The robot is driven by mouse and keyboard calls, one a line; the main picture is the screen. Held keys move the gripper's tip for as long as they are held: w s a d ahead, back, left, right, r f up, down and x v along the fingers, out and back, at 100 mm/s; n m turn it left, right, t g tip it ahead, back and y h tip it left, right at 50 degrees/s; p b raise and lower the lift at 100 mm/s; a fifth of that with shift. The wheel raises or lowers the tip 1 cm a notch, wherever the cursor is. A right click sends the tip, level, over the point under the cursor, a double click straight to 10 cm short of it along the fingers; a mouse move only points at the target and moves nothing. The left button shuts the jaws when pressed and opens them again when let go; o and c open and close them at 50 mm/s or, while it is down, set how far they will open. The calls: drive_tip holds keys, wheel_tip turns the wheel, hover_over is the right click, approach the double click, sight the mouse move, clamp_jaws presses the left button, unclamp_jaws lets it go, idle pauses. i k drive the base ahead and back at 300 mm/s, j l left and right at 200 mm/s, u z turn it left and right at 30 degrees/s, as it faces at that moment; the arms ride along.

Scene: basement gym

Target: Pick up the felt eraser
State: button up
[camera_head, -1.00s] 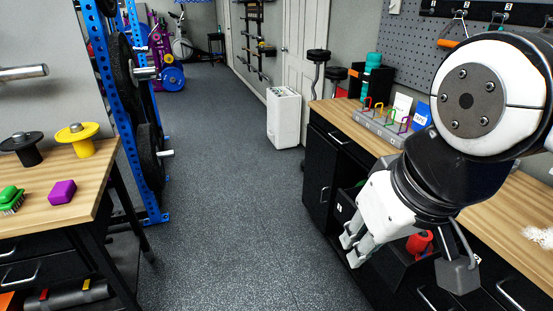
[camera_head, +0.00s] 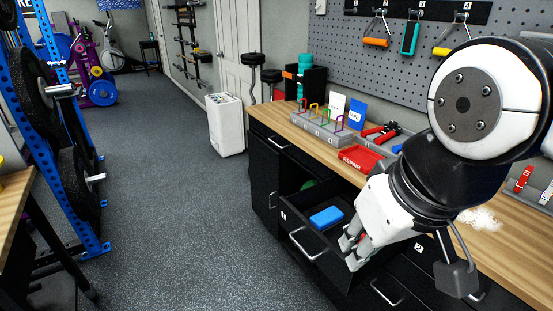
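A blue block (camera_head: 326,217), which may be the felt eraser, lies in an open black drawer (camera_head: 303,239) under the right-hand bench. My gripper (camera_head: 350,252) hangs just right of the drawer, pointing down, its grey fingers apart and apparently empty. It is not touching the blue block. A green item (camera_head: 308,184) sits farther back in the drawer, partly hidden by shadow and the bench edge.
The wooden bench (camera_head: 515,232) holds a red REPAIR tray (camera_head: 361,158), a grey rack (camera_head: 322,128) and white powder (camera_head: 480,218). A blue weight rack (camera_head: 72,215) and a table corner (camera_head: 12,200) stand at left. The floor (camera_head: 185,220) between is clear.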

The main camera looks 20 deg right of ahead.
sight(328, 219)
drive_tip(key=z, duration=2.2)
drive_tip(key=u, duration=1.8)
drive_tip(key=i+j+z, duration=0.25)
drive_tip(key=j, duration=0.3)
drive_tip(key=i, duration=0.05)
